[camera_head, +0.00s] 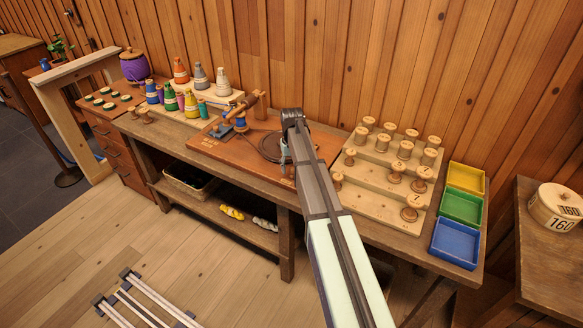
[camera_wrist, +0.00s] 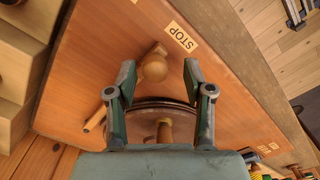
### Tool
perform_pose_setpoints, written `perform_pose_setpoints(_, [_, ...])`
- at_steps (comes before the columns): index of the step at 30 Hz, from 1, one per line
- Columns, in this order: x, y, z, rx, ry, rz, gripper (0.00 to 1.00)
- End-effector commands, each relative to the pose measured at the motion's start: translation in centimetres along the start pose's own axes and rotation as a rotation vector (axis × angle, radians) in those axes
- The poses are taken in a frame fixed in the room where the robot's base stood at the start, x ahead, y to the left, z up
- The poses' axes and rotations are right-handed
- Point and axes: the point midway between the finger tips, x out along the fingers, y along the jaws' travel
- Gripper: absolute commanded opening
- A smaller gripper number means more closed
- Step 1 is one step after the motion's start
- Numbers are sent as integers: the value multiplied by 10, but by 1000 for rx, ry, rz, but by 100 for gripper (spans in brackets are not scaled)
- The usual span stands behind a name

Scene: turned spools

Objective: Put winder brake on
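The winder stands on a reddish-brown board (camera_head: 222,144) on the bench, with a dark round wheel (camera_head: 268,147) at its right part. I cannot tell how far above the knob the fingertips are. The wheel's rim (camera_wrist: 150,103) and a second wooden knob (camera_wrist: 165,132) show between the fingers. My arm hides the knob in the head view.
A stepped wooden rack (camera_head: 380,200) with several spools stands right of the board. Yellow (camera_head: 466,178), green (camera_head: 460,207) and blue (camera_head: 455,243) trays lie beyond it. Thread cones (camera_head: 190,102) stand on the left. The wooden wall is close behind.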

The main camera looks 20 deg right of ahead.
Motion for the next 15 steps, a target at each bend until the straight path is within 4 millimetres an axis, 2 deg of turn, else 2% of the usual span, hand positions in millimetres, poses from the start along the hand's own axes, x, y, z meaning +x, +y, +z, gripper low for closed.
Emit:
perform_pose_setpoints(8, [-3,1,1,0,0,2,52])
perform_pose_setpoints(11, [-12,1,0,0,1,2,52])
perform_pose_setpoints(15, [-34,1,0,0,2,2,52])
